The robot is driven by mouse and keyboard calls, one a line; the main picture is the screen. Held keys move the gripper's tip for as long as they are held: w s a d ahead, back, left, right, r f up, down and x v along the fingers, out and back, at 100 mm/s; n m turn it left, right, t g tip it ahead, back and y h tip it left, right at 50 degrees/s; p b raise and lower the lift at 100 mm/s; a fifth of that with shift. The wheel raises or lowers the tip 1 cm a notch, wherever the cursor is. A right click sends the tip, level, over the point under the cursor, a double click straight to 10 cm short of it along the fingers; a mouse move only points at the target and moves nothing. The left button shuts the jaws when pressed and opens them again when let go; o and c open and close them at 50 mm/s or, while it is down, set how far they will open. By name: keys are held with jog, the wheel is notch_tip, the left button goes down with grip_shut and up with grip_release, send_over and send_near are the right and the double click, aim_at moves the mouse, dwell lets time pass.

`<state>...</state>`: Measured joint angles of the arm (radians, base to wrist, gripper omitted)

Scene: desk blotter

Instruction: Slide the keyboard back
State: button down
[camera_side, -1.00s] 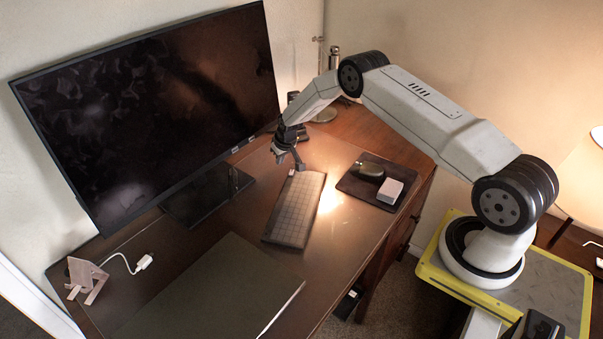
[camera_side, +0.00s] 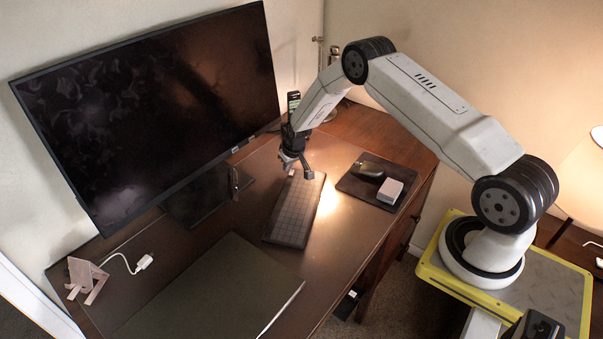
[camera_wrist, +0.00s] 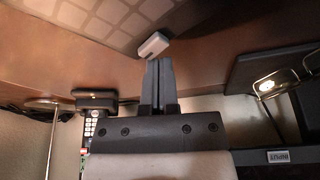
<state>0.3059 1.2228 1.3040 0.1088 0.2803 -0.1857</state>
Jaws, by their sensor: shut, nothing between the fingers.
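My gripper (camera_side: 307,175) is shut and empty, pointing down over the keyboard's far end. I cannot tell whether the fingers touch the keyboard.
The monitor (camera_side: 150,110) and its stand (camera_side: 207,195) are left of the keyboard. A mouse pad (camera_side: 352,186) with a mouse (camera_side: 368,169) and white box (camera_side: 390,191) lies to the right. A large dark flat item (camera_side: 215,295) lies in front. A handset (camera_wrist: 92,128) stands behind.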

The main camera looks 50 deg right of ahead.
aim_at(298, 181)
jog(key=shift+s, duration=0.15)
jog(key=shift+s+a, duration=0.25)
jog(key=shift+s, duration=0.75)
jog(key=shift+s+a, duration=0.2)
jog(key=shift+s, duration=0.75)
jog(key=shift+s+a, duration=0.25)
jog(key=shift+s, duration=0.75)
jog(key=shift+w, duration=0.15)
jog(key=shift+w+d, duration=0.2)
jog(key=shift+w, duration=0.65)
jog(key=shift+w+d, duration=0.2)
jog(key=shift+w, duration=0.65)
jog(key=shift+w+r, duration=0.1)
jog(key=shift+w, duration=0.1)
jog(key=v, duration=0.9)
jog(key=shift+s+r, duration=0.2)
jog(key=shift+r, duration=0.2)
